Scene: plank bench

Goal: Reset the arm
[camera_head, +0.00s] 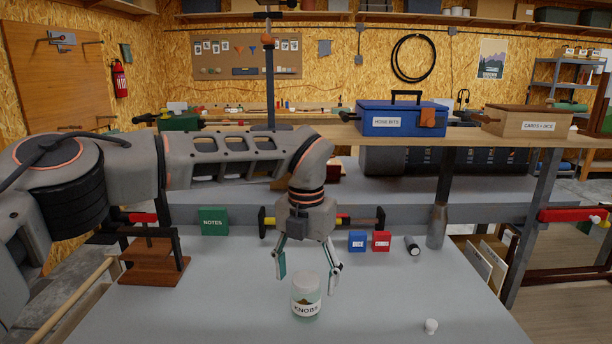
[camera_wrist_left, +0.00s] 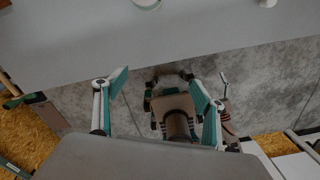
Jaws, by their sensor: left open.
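My left gripper (camera_head: 307,272) hangs from my left arm over the grey bench top, fingers pointing down and spread apart with nothing between them. In the head view it appears just behind and above a glass jar labelled KNOBS (camera_head: 306,301), which stands upright; whether they touch is hard to tell. In the left wrist view the open gripper (camera_wrist_left: 158,90) shows its two teal-padded fingers over the floor beyond the bench edge. The jar's base is cut off at the top of that view (camera_wrist_left: 147,3). My right gripper is not identifiable in either view.
A white knob (camera_head: 430,326) lies on the bench (camera_head: 200,310) at front right. Behind are a green NOTES box (camera_head: 213,222), blue (camera_head: 357,241) and red (camera_head: 381,241) boxes, and a dark cylinder (camera_head: 412,246). A brown wooden stand (camera_head: 152,268) is at left. A raised shelf crosses behind.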

